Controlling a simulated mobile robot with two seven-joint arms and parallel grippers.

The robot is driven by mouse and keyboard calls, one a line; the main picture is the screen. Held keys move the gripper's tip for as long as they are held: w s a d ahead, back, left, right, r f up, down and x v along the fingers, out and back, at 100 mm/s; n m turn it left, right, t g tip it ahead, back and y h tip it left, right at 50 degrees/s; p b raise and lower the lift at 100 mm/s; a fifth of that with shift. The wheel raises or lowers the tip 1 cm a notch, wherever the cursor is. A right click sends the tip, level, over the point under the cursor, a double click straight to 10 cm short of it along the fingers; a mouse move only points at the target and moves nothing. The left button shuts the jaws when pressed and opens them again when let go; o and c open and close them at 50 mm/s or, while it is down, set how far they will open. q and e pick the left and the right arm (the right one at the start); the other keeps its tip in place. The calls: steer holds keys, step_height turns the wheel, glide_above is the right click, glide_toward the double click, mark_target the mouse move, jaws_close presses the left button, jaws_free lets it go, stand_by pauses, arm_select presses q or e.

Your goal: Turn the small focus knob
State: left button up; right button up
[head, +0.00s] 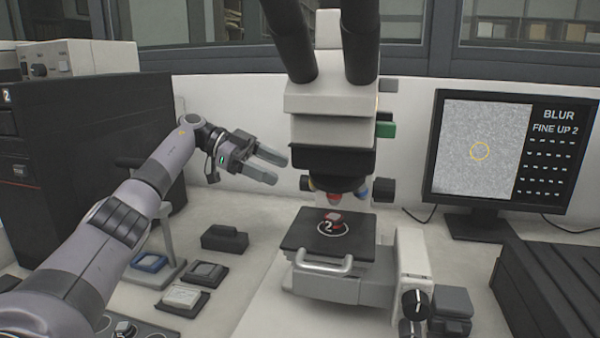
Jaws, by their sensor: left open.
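A microscope (330,103) stands in the middle of the head view. A black knob with a light mark (414,303) sits low at its right front, and a second dark knob (409,328) is partly cut off below it. I cannot tell for sure which one is the small focus knob. My left gripper (279,170) is open and empty, left of the microscope's objectives, its fingers pointing right. It appears well away from the low knobs. A monitor (505,150) reads "BLUR" and "FINE UP 2" beside a grey, grainy picture with a yellow circle. My right gripper is not in view.
Small dark blocks and trays (205,273) lie on the bench at left. A black cabinet (90,140) stands at far left. A ribbed black box (555,290) is at right.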

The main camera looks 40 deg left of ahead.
mark_target(301, 179)
arm_select(q)
steer(key=x, duration=0.3)
steer(key=b+x, duration=0.1)
steer(key=x, duration=0.1)
steer(key=shift+w+d+f, duration=0.1)
steer(key=shift+w+d, duration=0.05)
steer(key=shift+w, duration=0.35)
steer(key=shift+w+d+f, duration=0.25)
steer(key=shift+w+d, duration=0.05)
steer(key=shift+d, duration=0.15)
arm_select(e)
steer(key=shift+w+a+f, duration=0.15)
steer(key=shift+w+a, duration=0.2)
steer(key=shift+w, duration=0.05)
arm_select(q)
steer(key=c, duration=1.1)
steer(key=shift+o, duration=0.2)
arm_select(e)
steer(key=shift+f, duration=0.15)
